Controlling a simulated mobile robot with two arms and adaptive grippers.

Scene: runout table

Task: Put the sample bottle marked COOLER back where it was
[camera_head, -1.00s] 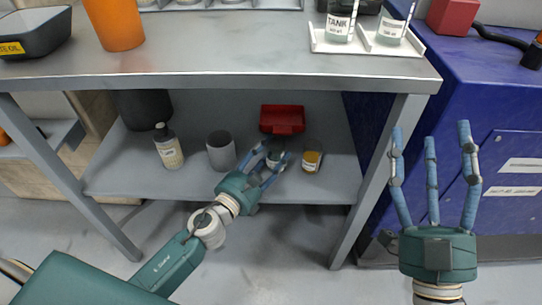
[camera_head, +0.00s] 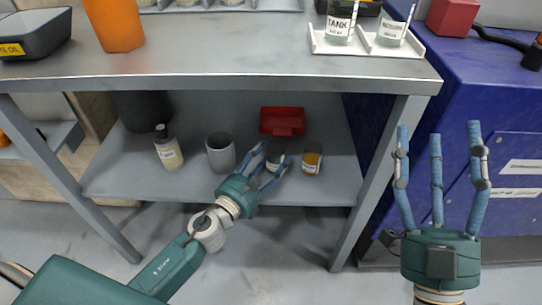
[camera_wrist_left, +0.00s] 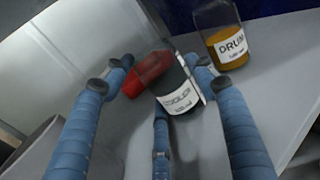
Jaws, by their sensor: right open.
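The COOLER sample bottle (camera_wrist_left: 180,95), with dark contents and a white label, stands on the lower shelf (camera_head: 300,191); it also shows in the head view (camera_head: 274,153). My left gripper (camera_head: 272,152) reaches over the shelf at this bottle. In the left wrist view its fingers (camera_wrist_left: 162,72) are spread, with a clear gap between the left finger and the bottle. The right finger is close beside the bottle; I cannot tell if it touches. My right gripper (camera_head: 438,135) is open and empty, fingers up, right of the table.
The amber DRUM bottle (camera_head: 312,158) stands just right of the COOLER bottle. A red bin (camera_head: 283,121) is behind, a grey cup (camera_head: 221,152) and a pale bottle (camera_head: 168,149) to the left. On the tabletop, a white tray (camera_head: 366,49) holds the TANK bottle (camera_head: 340,22) and another.

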